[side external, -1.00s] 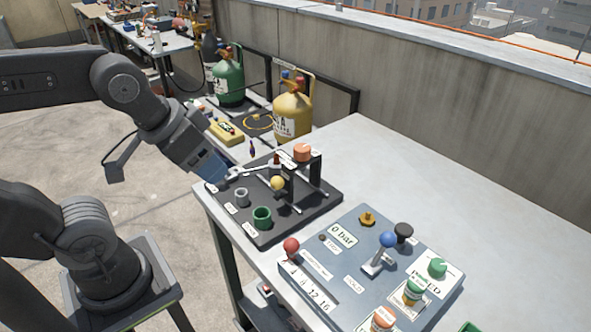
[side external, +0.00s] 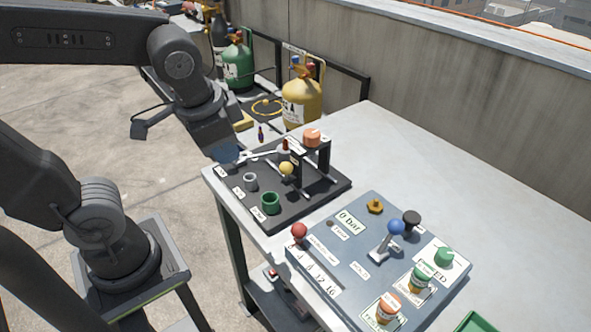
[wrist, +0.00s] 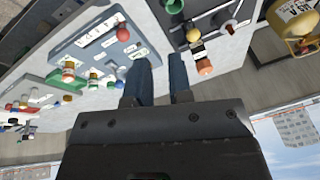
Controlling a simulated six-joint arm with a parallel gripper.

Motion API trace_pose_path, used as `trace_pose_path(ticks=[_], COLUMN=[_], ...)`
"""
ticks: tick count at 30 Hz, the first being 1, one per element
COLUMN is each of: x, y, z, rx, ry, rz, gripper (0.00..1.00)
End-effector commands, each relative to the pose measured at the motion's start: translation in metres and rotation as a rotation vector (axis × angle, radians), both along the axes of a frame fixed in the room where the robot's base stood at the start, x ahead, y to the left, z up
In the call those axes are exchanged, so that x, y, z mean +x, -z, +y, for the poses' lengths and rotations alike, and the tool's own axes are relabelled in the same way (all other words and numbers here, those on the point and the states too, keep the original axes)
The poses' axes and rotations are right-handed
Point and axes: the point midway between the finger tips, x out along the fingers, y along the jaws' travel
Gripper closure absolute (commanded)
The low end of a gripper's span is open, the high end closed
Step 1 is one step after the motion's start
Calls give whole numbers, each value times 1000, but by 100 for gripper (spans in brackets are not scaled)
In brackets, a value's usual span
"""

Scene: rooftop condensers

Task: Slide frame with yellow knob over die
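The yellow knob (side external: 286,168) is on the near side of a dark upright frame (side external: 323,165) with an orange knob (side external: 312,137) on top. The frame stands on a black board (side external: 237,201). A grey ring (side external: 250,181) and a green cup (side external: 270,202) are on the board to its left; I cannot tell which part is the die. My gripper (side external: 226,157) is over the board's back left edge, apart from the frame. In the wrist view my gripper (wrist: 162,82) has its two blue fingers apart with nothing between, and the yellow knob (wrist: 192,35) shows beyond them.
A grey-blue panel (side external: 350,267) with a red ball lever (side external: 299,231), a blue ball lever (side external: 396,227) and several knobs lies in front right of the board. Yellow (side external: 302,103) and green (side external: 237,66) gas cylinders stand behind.

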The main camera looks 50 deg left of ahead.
Motion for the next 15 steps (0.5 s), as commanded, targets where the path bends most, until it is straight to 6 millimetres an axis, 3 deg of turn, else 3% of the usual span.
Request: trace_pose_path(ticks=[6,15], x=[24,62], y=[17,43], z=[-6,-22], rx=[224,551], ry=[247,556], rz=[234,522], gripper=[100,100])
